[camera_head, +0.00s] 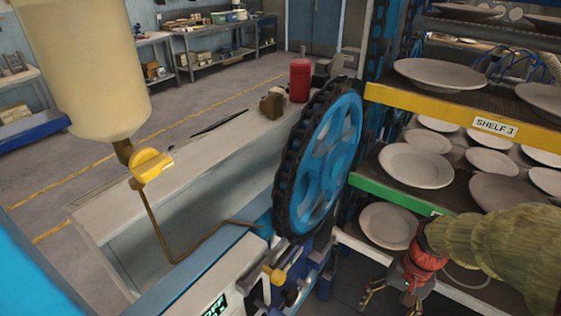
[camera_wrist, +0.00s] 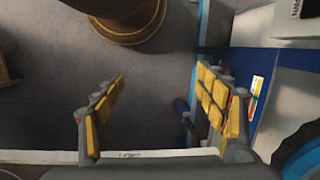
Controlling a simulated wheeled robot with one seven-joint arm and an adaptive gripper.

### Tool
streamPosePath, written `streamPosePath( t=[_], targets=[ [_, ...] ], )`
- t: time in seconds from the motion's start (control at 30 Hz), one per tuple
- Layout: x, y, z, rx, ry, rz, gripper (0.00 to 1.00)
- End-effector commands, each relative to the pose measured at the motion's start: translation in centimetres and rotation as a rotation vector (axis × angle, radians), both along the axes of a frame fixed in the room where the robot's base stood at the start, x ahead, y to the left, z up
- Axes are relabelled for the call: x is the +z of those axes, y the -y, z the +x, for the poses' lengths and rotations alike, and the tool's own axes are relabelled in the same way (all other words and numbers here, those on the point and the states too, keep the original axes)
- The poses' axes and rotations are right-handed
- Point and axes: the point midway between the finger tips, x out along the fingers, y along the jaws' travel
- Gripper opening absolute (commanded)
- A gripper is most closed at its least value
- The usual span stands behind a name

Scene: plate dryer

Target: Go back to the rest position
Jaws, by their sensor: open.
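My gripper (camera_head: 390,293) is low at the right in the head view, in front of the lowest white shelf of the plate dryer. Its two yellow-padded fingers (camera_wrist: 155,112) stand wide apart in the wrist view, with only grey floor between them. It is open and empty. My arm, in a khaki sleeve, enters from the right and hides part of the lower shelves.
The rack beside my arm has a yellow-edged shelf (camera_head: 466,116) labelled SHELF 3 and a green-edged shelf (camera_head: 392,194), both with plates. A blue wheel (camera_head: 325,165) with a dark rim stands left of the rack. Open floor (camera_head: 215,90) lies at the back left.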

Motion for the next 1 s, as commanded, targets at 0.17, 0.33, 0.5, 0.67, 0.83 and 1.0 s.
streamPosePath(
  t=[0.17,0.33,0.5,0.67,0.83,1.0],
  targets=[
    [5.2,-1.1,-1.6,0.180,0.143,-0.114,0.72],
    [9.6,-2.3,-3.1,0.303,0.283,-0.210,0.72],
    [13.7,-4.0,-4.4,0.387,0.437,-0.276,0.72],
    [17.2,-5.7,-5.0,0.431,0.568,-0.297,0.72],
    [18.7,-6.9,-5.3,0.466,0.627,-0.298,0.72],
    [18.6,-7.1,-5.2,0.473,0.625,-0.295,0.72]
  ],
)
